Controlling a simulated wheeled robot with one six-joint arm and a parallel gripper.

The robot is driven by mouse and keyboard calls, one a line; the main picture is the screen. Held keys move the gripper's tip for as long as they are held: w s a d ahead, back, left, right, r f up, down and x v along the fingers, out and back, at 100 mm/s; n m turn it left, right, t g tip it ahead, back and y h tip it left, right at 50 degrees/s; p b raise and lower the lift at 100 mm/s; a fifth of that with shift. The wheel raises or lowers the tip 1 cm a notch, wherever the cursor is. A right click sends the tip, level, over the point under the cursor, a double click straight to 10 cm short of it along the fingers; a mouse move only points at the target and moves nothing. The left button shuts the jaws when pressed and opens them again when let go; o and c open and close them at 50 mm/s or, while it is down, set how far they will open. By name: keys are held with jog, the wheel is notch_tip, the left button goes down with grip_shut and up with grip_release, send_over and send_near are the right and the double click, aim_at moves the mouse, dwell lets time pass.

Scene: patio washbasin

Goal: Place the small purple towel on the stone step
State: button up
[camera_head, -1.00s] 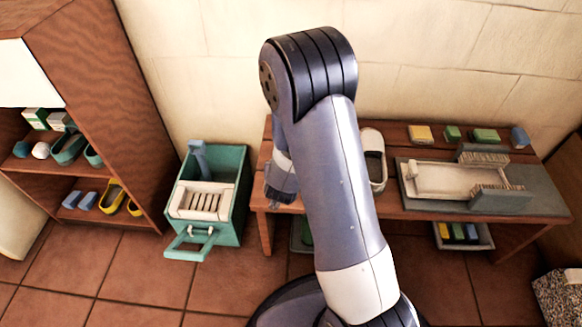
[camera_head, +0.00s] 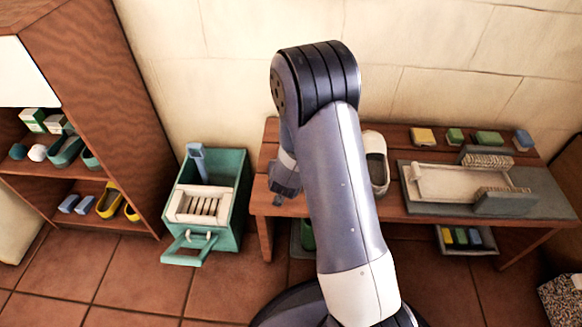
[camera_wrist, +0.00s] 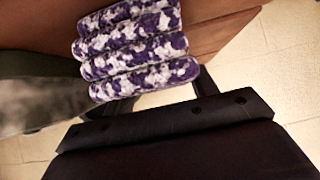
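The small purple towel (camera_wrist: 138,45) is a purple and white patterned bundle with several rolled folds, close up in the wrist view. It sits at the fingers of my gripper (camera_wrist: 160,84) and hides their tips; my gripper appears shut on it. In the head view my gripper (camera_head: 284,188) hangs over the left end of the wooden table, partly behind my arm, and I cannot make out the towel there. A speckled stone block (camera_head: 563,301), which looks like the stone step, stands on the floor at the lower right, cut off by the picture edge.
The wooden table (camera_head: 400,137) stands against the wall, bearing a white shoe (camera_head: 376,160), a pale tray (camera_head: 450,184) and small boxes. A green crate (camera_head: 228,215) stands on the floor to its left. A wooden shelf (camera_head: 118,105) is at far left. Floor between shelf and crate is clear.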

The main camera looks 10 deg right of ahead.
jog(key=c, duration=0.7)
